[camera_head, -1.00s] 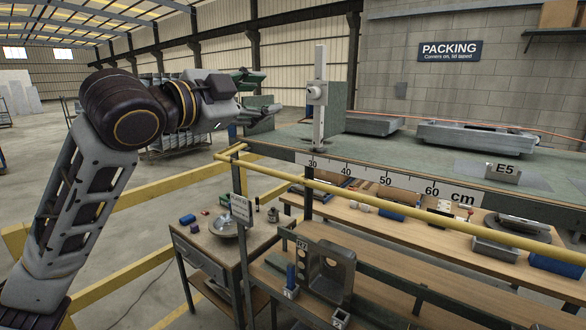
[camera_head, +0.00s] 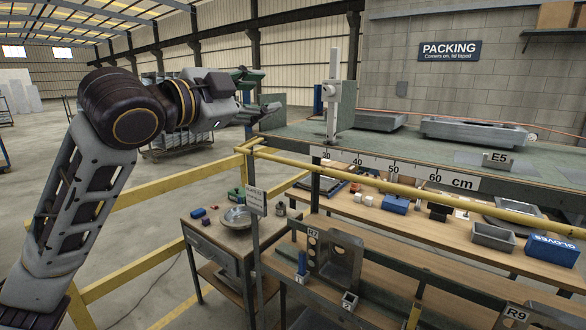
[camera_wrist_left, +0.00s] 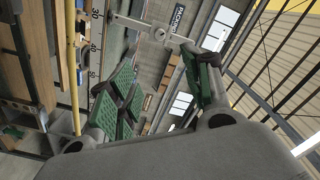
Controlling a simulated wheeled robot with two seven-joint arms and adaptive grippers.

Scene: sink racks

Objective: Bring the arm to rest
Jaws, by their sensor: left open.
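My left arm (camera_head: 62,215) comes up from the lower left in the head view and bends at a dark elbow. Its gripper (camera_head: 262,100) points right, held up in the air beside the left end of the green-topped bench. The gripper is open. In the left wrist view its two green-padded fingers (camera_wrist_left: 162,88) stand apart with nothing held between them. My right gripper is in neither view.
A green-topped bench (camera_head: 400,147) with a cm scale carries an upright gauge (camera_head: 333,100) near the gripper. A yellow rail (camera_head: 400,188) runs in front. Below are a wooden shelf (camera_head: 450,240) and a side table (camera_head: 205,232) with a metal dish. Open floor lies left.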

